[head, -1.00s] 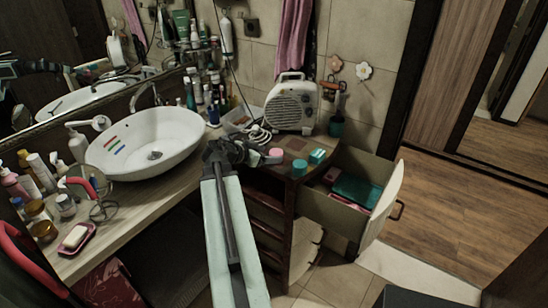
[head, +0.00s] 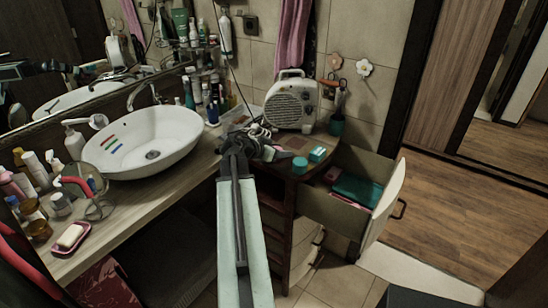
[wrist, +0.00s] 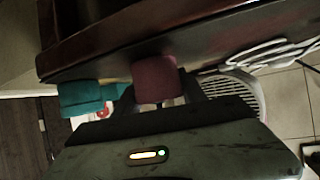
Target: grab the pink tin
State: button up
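The pink tin (wrist: 156,80) shows dull pink in the wrist view, where the picture is turned over and the wooden top is above it. My gripper (wrist: 160,102) is open, with a dark finger at each side of the tin; contact cannot be told. In the head view my gripper (head: 262,150) is over the front of the cabinet top and hides most or all of the pink tin. A teal tin (head: 300,165) stands to the right of my gripper; it also shows in the wrist view (wrist: 82,97).
A white cable (head: 258,133) lies behind my gripper. An open drawer (head: 333,208) juts out at the right. A white basin (head: 145,140) is at the left.

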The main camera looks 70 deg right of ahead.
jog(key=c, duration=0.5)
notch_tip(320, 180, up, 10)
jog(key=p, duration=1)
jog(key=shift+r, duration=0.15)
